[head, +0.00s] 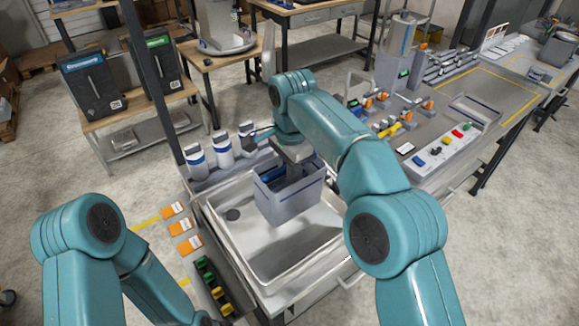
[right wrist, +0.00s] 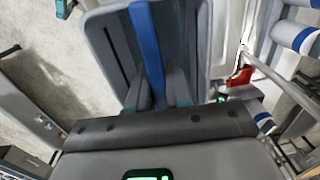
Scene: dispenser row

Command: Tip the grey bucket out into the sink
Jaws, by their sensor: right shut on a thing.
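The grey bucket (head: 288,206) is over the metal sink (head: 245,246), near the basin's back right. It looks about upright; I cannot tell whether its base touches the sink floor. My right gripper (head: 294,172) reaches down to the bucket's top from above. In the right wrist view the fingers (right wrist: 160,88) are shut on the blue handle bar (right wrist: 146,45), with the grey bucket (right wrist: 105,45) around it. The bucket's contents are hidden by the gripper. A dark drain (head: 232,214) shows in the basin's left part. My left arm is at the lower left; its gripper is out of view.
White bottles with blue bands (head: 222,148) stand behind the sink. Orange-and-white cards (head: 180,228) and a dark tray (head: 202,265) with coloured pieces lie along its left. A dark post (head: 152,75) rises at the back left. A bench (head: 460,140) with coloured parts adjoins the right.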

